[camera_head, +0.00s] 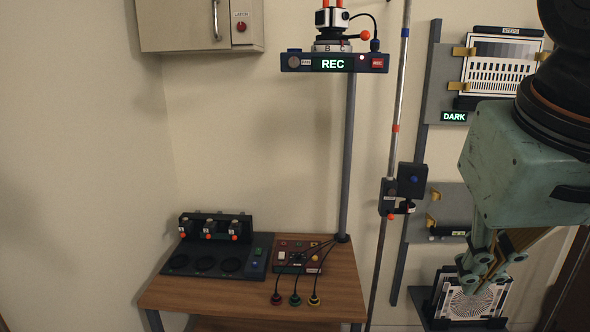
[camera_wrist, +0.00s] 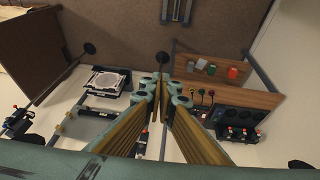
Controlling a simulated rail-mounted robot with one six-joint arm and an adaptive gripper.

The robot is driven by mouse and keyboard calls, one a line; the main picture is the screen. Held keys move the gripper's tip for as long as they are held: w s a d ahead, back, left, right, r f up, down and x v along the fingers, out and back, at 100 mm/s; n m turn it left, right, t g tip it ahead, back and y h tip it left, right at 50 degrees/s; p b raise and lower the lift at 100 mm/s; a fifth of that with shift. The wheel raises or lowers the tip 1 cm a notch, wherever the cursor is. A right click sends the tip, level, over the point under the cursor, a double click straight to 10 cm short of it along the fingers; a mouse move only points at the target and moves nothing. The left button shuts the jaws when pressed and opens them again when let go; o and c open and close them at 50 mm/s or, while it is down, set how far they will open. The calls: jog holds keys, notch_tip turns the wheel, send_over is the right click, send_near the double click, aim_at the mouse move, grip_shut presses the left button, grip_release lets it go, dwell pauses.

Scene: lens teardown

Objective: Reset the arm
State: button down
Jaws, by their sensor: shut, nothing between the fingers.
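My gripper (camera_head: 482,278) hangs at the right of the head view, below its pale green housing. It points downward, with its fingers together and nothing held. In the wrist view my gripper (camera_wrist: 163,88) shows its tan fingers meeting near the middle of the picture. In the head view its tips overlap a white round-patterned chart (camera_head: 468,303) on a dark stand; I cannot tell how far apart they are in depth. The chart also shows in the wrist view (camera_wrist: 108,80), left of the fingers.
A wooden table (camera_head: 190,296) holds a black dock (camera_head: 215,262) and a dark red panel with cables (camera_head: 302,256). A post carries the REC sign (camera_head: 333,64). A thin pole bears a black box (camera_head: 412,180). A wall cabinet (camera_head: 185,25) hangs upper left. Chart holders (camera_head: 503,68) stand right.

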jog(key=s+a+f+n+y, duration=0.1)
jog(key=s+a+f, duration=0.1)
jog(key=s+f, duration=0.3)
jog(key=shift+s+a+f, duration=0.25)
jog(key=shift+s+f, duration=0.15)
jog(key=shift+s, duration=0.85)
